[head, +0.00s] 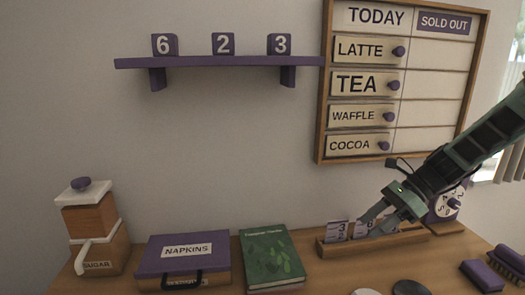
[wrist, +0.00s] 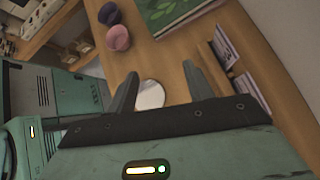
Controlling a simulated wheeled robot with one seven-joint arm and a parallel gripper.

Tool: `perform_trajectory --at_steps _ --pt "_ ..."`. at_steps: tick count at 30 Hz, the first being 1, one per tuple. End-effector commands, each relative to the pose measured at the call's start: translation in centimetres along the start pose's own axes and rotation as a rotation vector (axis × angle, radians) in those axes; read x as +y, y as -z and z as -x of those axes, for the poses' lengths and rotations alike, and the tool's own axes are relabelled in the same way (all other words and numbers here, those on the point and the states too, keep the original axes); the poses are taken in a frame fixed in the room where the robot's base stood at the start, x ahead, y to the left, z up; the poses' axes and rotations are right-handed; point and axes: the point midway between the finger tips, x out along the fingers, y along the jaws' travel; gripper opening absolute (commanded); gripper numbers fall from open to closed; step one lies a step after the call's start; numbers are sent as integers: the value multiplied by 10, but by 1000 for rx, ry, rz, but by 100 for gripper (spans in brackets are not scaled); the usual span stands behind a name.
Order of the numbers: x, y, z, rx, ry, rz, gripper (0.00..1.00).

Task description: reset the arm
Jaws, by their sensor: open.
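My gripper (head: 364,226) is at the lower right in the head view, at the end of my green arm, which reaches in from the right edge. It is in front of or over the wooden card rack (head: 331,249); I cannot tell whether it touches the rack. In the wrist view my gripper (wrist: 160,72) has its two fingers apart with nothing held between them. A white disc (wrist: 151,94) lies on the table beyond the gap. The rack's cards (wrist: 224,46) stand to the right of the fingers.
A green book (head: 271,258), a napkin box (head: 184,262) and a sugar dispenser (head: 92,229) stand left of the rack. A dark disc (head: 411,287) lies in front. A purple clock (head: 449,205) is partly behind my arm. The menu board (head: 432,118) and number shelf (head: 220,62) hang above.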

Motion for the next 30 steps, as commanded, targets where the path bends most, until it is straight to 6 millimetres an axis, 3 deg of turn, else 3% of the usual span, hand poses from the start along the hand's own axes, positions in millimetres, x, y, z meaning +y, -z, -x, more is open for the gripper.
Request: perform_trajectory --at_steps 1,6,11,16,22,30 --pt "24 -21 -20 73 -53 156 52" --pt "105 -60 -67 272 -239 711 52" --pt "181 -76 -91 404 -430 1253 52" --pt "249 -76 -100 487 -635 1801 52" --pt "291 -68 -99 518 -798 2221 52" --pt "300 -65 -98 521 -844 2334 52"
